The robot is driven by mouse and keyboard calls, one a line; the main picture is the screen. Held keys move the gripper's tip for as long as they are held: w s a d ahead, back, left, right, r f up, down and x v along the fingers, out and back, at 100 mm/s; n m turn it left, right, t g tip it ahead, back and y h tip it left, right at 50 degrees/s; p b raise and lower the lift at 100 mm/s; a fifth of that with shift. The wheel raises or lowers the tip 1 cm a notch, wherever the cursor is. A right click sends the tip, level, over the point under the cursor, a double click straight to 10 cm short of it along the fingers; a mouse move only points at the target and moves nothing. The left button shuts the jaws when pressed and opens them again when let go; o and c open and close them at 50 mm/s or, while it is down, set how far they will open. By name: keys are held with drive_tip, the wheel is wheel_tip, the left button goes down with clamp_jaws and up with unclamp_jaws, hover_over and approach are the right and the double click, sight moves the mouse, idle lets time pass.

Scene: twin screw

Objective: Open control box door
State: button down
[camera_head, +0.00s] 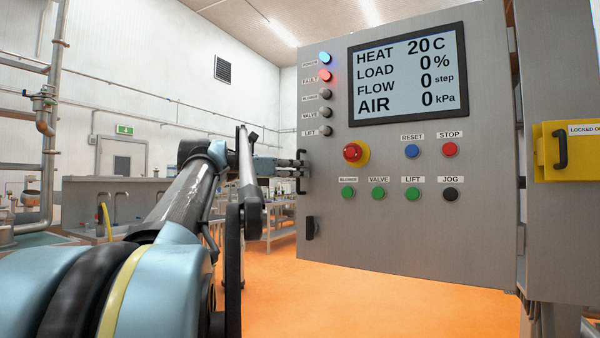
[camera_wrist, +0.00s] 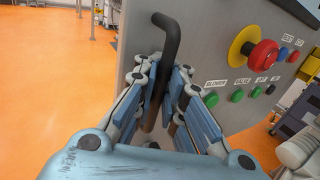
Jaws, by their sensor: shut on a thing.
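The control box door (camera_head: 400,230) is a grey metal panel with a screen, lamps and buttons, seen face-on in the head view. It fills the upper right of the wrist view (camera_wrist: 215,50). Its black bar handle (camera_head: 302,172) stands near the left edge. In the wrist view the handle (camera_wrist: 172,45) rises between my fingers. My gripper (camera_head: 284,166) reaches it from the left and is shut on it; the wrist view shows the fingers (camera_wrist: 163,100) on both sides of the bar. The door's right edge meets a dark hinge line. The box interior is not visible.
A red emergency knob (camera_head: 353,152) on a yellow base stands out from the door right of the handle. A yellow lockout box (camera_head: 568,150) is at the far right. A small black latch (camera_head: 311,228) sits low on the door. Orange floor (camera_head: 370,300) lies clear below.

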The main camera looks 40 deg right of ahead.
drive_tip(key=shift+w+d, duration=0.1)
drive_tip(key=shift+w, duration=0.05)
drive_tip(key=c, duration=2)
unclamp_jaws()
drive_tip(key=shift+w, duration=0.1)
drive_tip(key=shift+o, duration=0.2)
drive_tip(key=shift+w, duration=0.1)
drive_tip(key=w+a, duration=0.1)
drive_tip(key=a, duration=1.1)
drive_tip(key=shift+w, duration=0.15)
drive_tip(key=shift+f, duration=0.1)
